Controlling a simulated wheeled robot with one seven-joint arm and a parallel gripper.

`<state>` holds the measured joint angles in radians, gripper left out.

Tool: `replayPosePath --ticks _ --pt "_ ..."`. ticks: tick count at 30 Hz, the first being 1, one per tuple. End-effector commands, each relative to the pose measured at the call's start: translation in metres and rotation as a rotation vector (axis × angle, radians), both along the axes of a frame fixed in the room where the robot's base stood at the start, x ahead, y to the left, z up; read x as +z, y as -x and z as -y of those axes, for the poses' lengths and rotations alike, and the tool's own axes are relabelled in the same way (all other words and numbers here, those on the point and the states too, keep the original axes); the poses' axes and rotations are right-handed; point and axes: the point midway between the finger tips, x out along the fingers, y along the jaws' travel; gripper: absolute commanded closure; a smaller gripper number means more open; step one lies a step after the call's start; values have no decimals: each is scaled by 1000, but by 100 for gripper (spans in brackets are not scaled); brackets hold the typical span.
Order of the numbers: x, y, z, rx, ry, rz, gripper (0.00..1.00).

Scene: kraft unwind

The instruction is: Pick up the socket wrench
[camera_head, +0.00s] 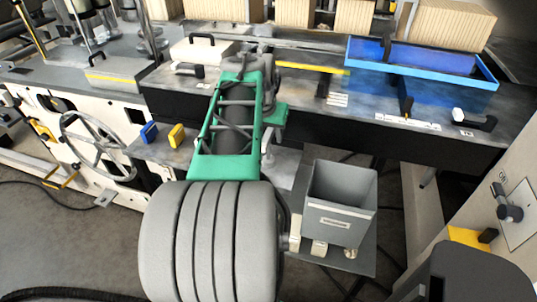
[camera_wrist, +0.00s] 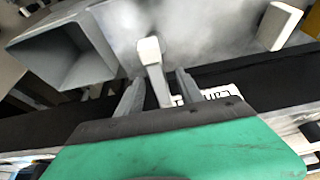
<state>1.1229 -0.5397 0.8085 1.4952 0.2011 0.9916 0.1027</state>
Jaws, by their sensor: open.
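My gripper (camera_wrist: 158,86) is open in the wrist view, its two grey fingers pointing away from the green palm. A pale, block-topped piece (camera_wrist: 152,60) with a narrow stem shows between the fingers. I cannot tell whether it is the socket wrench or whether the fingers touch it. My arm hides part of the bench, and my fingertips cannot be made out in the head view.
In the wrist view a hollow grey box (camera_wrist: 65,52) is at the left and another pale block (camera_wrist: 281,25) at the upper right. In the head view a blue tray (camera_head: 468,72) is at the back right, a grey bin (camera_head: 335,222) stands right of my arm, and a handwheel (camera_head: 98,145) is at the left.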

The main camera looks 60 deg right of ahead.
Motion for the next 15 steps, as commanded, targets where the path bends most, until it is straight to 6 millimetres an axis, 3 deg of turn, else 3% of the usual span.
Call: replayPosePath --ticks 3,15 --pt "1 0 0 0 1 0 58" --pt "1 0 0 1 1 0 91"
